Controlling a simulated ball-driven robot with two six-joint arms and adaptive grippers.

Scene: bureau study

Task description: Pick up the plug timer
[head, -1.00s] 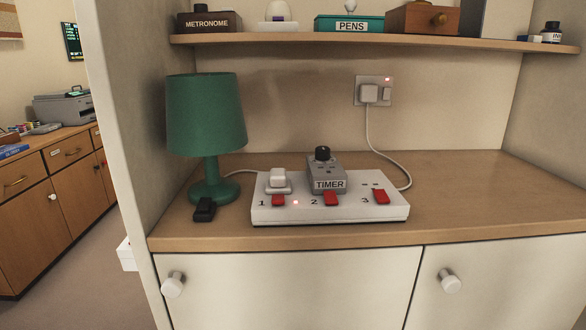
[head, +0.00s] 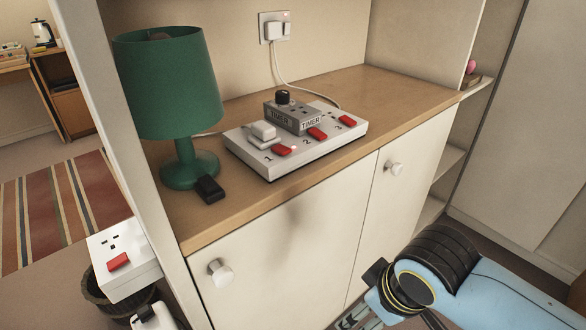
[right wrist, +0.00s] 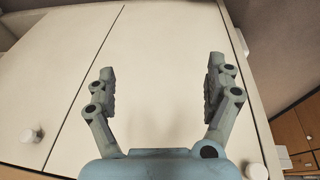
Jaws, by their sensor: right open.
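The plug timer (head: 293,116) is a grey block with a black knob on top and TIMER labels. It sits upright on socket 2 of the white power strip (head: 262,167), on the wooden counter. My right gripper (right wrist: 157,85) is open and empty in the right wrist view, facing the white cupboard doors. In the head view my right arm comes in at the lower right, below the counter and well apart from the timer. Its fingers are mostly cut off by the bottom edge there. My left gripper is not in view.
A white plug (head: 263,131) sits in socket 1, left of the timer. A green lamp (head: 180,90) and a black plug (head: 210,189) stand further left. A cable runs from the wall socket (head: 275,28) behind the strip. The counter's right part (head: 410,88) is clear.

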